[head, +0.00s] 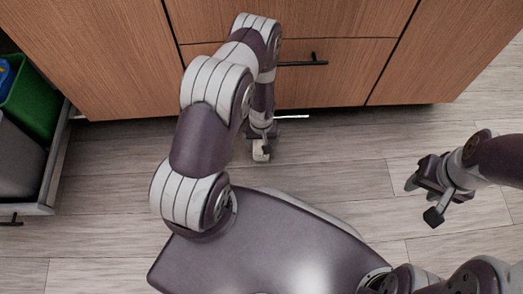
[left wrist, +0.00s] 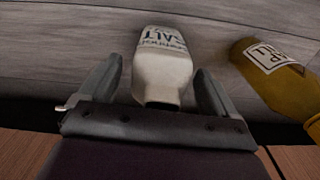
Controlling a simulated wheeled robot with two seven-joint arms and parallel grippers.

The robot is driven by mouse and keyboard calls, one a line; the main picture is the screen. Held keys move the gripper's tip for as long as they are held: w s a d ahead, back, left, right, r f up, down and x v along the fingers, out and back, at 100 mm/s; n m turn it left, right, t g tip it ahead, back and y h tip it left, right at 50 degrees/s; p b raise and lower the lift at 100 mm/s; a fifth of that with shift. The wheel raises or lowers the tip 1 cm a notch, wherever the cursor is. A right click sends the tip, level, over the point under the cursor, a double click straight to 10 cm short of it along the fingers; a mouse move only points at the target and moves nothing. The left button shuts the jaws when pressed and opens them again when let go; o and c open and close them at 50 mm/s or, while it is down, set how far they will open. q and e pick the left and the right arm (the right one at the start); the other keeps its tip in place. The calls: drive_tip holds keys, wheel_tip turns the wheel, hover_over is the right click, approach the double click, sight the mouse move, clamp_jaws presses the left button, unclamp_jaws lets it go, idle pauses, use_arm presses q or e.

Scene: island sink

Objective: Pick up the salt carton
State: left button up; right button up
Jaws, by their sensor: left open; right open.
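The salt carton (left wrist: 162,66) is white with blue lettering and shows in the left wrist view. It lies between the two fingers of my left gripper (left wrist: 160,90). The fingers are open, with a gap visible on each side of the carton. In the head view my left gripper (head: 264,140) is low in front of the wooden cabinet, partly hidden by my arm. I cannot clearly make out the carton there. My right gripper (head: 423,200) is open and empty over the floor at the right.
A yellow bottle with a white label (left wrist: 275,75) is close to the right finger in the left wrist view. A wooden drawer front (head: 335,70) with a black handle (head: 303,62) is behind my left arm. An open pull-out with a green bin (head: 32,100) is at the left.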

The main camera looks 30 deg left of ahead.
use_arm(q)
drive_tip(key=shift+r, duration=0.15)
drive_tip(key=shift+c, duration=0.3)
clamp_jaws()
drive_tip(key=shift+r, duration=0.1)
